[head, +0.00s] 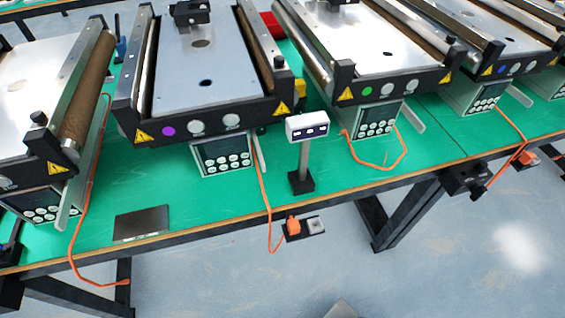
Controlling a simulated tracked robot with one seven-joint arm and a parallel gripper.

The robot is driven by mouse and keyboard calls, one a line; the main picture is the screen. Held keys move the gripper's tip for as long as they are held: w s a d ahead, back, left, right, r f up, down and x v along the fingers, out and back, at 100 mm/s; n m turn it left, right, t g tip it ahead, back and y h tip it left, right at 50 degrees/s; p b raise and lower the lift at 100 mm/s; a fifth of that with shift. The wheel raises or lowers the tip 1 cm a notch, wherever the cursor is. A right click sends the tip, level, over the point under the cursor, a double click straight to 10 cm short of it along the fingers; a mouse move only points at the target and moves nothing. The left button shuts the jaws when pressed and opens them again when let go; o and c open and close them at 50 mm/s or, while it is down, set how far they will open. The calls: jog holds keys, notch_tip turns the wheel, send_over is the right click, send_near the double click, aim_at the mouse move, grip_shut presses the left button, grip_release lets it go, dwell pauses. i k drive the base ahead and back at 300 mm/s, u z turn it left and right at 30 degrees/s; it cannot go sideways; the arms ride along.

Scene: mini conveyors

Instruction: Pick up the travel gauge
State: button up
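No object here is plainly marked as the travel gauge, and I cannot tell which one it is. A small white box with dark windows (307,127) sits on a grey post with a black base, upright near the front edge of the green table. A flat dark rectangular plate (142,223) lies on the table at the left, close to the front edge. A small black block (190,12) sits on top of the conveyor with the purple button. My gripper is not in view.
Several mini conveyors (205,75) stand in a row on the green table (240,195). Control boxes (223,154) sit under their front ends. Orange cables (263,195) hang over the front edge. An orange plug (293,227) sits in a socket below the edge.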

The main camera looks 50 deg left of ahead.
aim_at(302, 128)
jog(key=u, duration=1.05)
jog(key=k, duration=0.7)
jog(key=u, duration=0.1)
jog(key=i, duration=0.75)
jog(key=z, duration=0.15)
